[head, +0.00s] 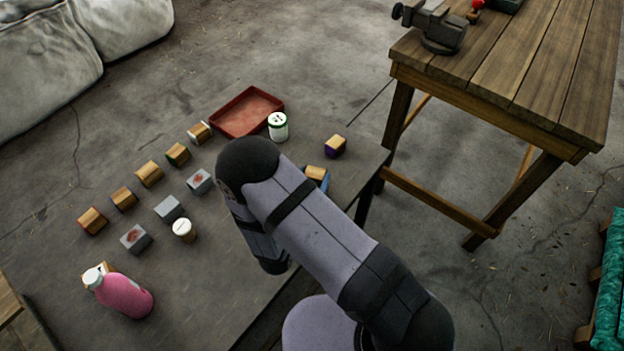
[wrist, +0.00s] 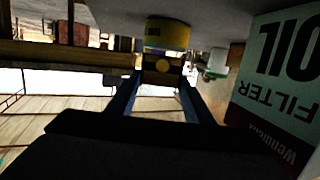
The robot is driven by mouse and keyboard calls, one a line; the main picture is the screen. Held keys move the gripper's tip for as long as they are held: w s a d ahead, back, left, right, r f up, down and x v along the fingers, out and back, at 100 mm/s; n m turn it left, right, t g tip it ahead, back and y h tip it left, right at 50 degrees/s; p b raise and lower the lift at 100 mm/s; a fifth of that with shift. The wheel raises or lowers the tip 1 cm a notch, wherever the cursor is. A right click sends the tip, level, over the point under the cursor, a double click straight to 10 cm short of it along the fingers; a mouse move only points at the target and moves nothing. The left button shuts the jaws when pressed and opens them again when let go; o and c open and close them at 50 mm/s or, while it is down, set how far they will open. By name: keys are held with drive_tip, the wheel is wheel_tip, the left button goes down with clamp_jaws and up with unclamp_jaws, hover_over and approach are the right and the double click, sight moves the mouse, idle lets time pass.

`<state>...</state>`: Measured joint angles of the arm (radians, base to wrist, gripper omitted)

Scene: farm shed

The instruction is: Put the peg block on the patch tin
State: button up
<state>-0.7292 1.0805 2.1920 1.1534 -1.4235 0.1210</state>
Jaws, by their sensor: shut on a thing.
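My gripper (wrist: 160,90) is shut on a small dark block with a round yellow spot on its face, which I take to be the peg block (wrist: 163,66). In the wrist view, which is upside down, a yellow-banded tin (wrist: 168,34) stands just beyond the held block; I cannot tell whether they touch. A white tin with a green band (wrist: 215,64) is to its right and also shows in the head view (head: 278,127). I cannot read which tin is the patch tin. In the head view my arm hides the gripper and the held block.
An oil filter box (wrist: 280,85) stands close on the right in the wrist view. Several wooden and grey blocks (head: 150,174), a white-lidded tin (head: 184,231), a pink bottle (head: 124,297) and a red tray (head: 247,111) are on the grey table. A wooden bench (head: 510,60) stands beyond.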

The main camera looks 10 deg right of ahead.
drive_tip(key=shift+f, duration=0.2)
drive_tip(key=shift+f, duration=0.1)
drive_tip(key=shift+f, duration=0.15)
drive_tip(key=o, duration=1.1)
drive_tip(key=shift+r, duration=0.25)
drive_tip(key=shift+s+a, duration=0.35)
drive_tip(key=shift+s, duration=0.1)
drive_tip(key=b+v, duration=0.1)
drive_tip(key=v, duration=1)
drive_tip(key=shift+d+r+b, duration=0.15)
drive_tip(key=shift+d+b, duration=0.05)
drive_tip(key=shift+b, duration=0.15)
